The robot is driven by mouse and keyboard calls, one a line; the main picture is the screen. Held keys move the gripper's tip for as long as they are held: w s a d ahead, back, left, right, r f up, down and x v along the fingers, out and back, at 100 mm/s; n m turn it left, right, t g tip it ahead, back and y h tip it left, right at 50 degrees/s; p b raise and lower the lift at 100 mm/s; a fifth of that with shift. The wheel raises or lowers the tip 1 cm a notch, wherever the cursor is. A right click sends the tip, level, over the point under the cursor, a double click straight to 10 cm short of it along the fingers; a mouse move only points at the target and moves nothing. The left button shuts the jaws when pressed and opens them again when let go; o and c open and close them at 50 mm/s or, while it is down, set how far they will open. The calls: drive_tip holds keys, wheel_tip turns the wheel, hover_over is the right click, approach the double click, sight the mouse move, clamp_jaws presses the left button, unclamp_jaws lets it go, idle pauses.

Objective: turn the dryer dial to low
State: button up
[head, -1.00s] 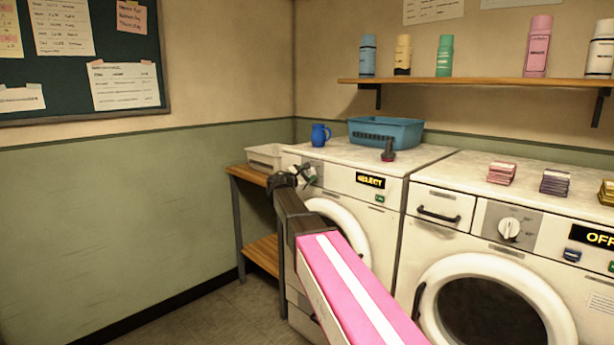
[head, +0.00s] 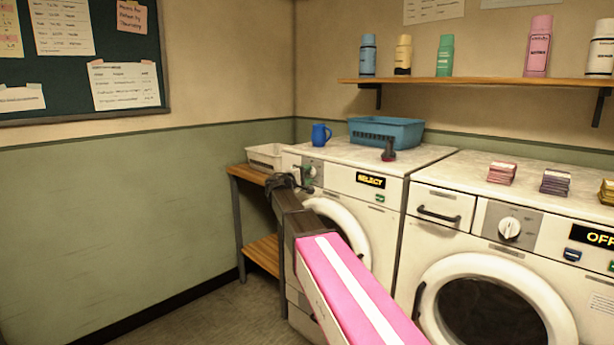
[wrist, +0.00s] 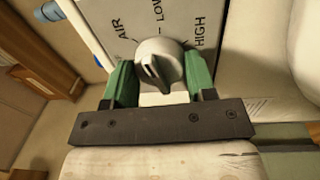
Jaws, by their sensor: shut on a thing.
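The dryer dial (wrist: 158,64) is a rounded grey knob on a pale panel marked AIR, LOW and HIGH in the wrist view. A dark pointer mark shows on its left part; I cannot tell exactly which label it points at. My gripper (wrist: 158,84) has a green finger on each side of the dial and is shut on it. In the head view my gripper (head: 306,174) is at the upper left front of the left machine (head: 384,197), and my arm hides part of that front. This machine's display (head: 370,180) reads SELECT.
A blue basket (head: 386,132), a blue mug (head: 321,135) and a dark red-based object (head: 388,151) stand on the left machine. The right machine (head: 455,240) has its own dial (head: 509,228). A wooden side table (head: 262,250) stands left of the machines.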

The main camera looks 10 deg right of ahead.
drive_tip(key=shift+m+g, duration=0.3)
drive_tip(key=shift+m, duration=1.7)
drive_tip(key=o, duration=0.9)
drive_tip(key=v, duration=1.1)
drive_tip(key=shift+f, duration=0.2)
drive_tip(key=shift+w, duration=0.1)
